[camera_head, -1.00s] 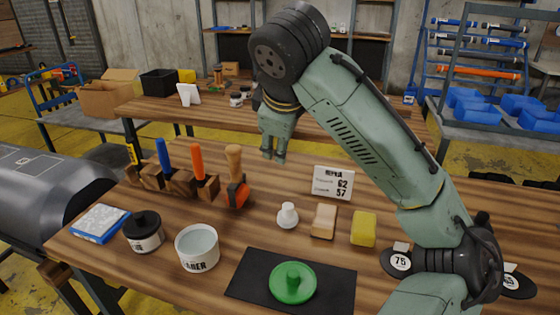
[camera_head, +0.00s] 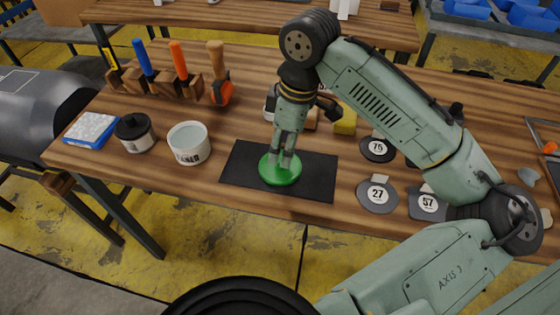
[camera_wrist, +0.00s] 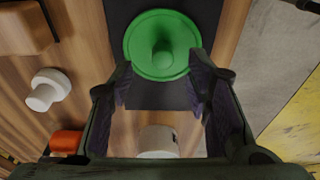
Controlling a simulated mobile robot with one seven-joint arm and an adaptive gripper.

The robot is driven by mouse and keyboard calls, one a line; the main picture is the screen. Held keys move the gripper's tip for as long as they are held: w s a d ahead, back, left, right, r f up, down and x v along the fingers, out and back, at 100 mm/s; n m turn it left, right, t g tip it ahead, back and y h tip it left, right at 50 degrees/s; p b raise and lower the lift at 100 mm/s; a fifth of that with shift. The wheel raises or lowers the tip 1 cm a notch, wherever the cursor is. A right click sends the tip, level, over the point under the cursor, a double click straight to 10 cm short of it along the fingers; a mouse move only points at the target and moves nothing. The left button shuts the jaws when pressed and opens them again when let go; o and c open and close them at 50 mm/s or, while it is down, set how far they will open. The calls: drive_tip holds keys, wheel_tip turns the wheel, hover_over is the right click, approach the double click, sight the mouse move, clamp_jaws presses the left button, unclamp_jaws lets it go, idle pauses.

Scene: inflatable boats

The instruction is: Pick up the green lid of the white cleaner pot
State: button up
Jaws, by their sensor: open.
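The green lid (camera_head: 270,174), a round disc with an upright knob, lies on the black mat (camera_head: 237,165) near the table's front edge. My gripper (camera_head: 283,163) points down just over the lid and hides part of it and its knob. In the wrist view the lid (camera_wrist: 140,52) shows beyond the fingertips, and its knob is in line with the gap between the open fingers (camera_wrist: 160,92). The jaws are empty. The white cleaner pot (camera_head: 188,145) stands without a lid on the table left of the mat.
A black-lidded jar (camera_head: 134,135) and a blue-and-white pad (camera_head: 91,130) are at the left. Tools stand in a wooden rack (camera_head: 165,90) behind. A yellow sponge (camera_head: 345,120) is behind the mat, and round numbered patches (camera_head: 377,195) lie to its right.

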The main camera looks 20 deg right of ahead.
sight(280, 159)
drive_tip(key=f, duration=0.3)
drive_tip(key=shift+a+f, duration=0.15)
drive_tip(key=shift+a, duration=0.1)
drive_tip(key=c, duration=1)
